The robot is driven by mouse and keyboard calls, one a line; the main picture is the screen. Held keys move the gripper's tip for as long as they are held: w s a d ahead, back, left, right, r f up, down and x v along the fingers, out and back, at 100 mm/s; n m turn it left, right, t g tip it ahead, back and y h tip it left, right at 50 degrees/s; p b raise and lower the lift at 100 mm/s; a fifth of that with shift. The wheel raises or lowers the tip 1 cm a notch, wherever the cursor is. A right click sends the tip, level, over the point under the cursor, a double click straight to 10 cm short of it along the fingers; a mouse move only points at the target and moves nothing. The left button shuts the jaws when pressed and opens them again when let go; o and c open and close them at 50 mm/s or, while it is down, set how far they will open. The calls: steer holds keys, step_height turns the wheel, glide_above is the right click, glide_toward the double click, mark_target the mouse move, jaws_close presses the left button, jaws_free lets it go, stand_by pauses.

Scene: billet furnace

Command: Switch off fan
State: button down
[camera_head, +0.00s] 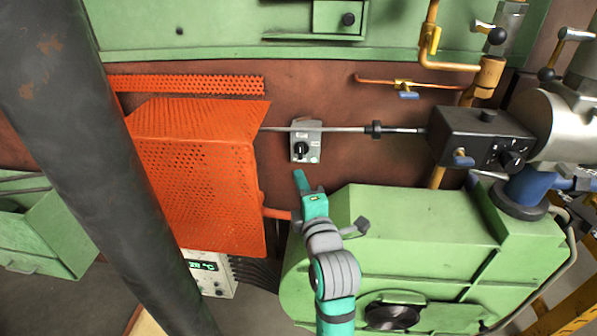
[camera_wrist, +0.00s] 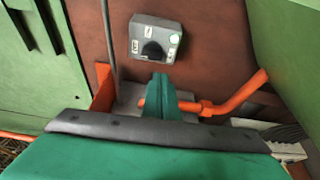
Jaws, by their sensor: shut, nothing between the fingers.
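A small grey switch box (camera_head: 306,141) with a black rotary knob (camera_head: 301,150) is mounted on the brown wall, right of the orange perforated guard. In the wrist view the box (camera_wrist: 168,27) and its knob (camera_wrist: 152,51) show at the top centre, with pale labels beside the knob. My gripper (camera_head: 300,176) is shut and empty, just below the switch box and apart from it in the picture. Its teal fingers (camera_wrist: 162,84) point toward the knob in the wrist view. No fan can be made out clearly.
The orange perforated guard (camera_head: 200,180) stands left of my gripper. A green housing (camera_head: 410,230) is close on the right, with an orange pipe (camera_wrist: 235,95) low beside my fingers. A thin metal rod (camera_head: 345,129) crosses by the switch box. A thick dark column (camera_head: 75,110) fills the left.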

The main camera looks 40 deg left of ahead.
steer(key=shift+v, duration=1.75)
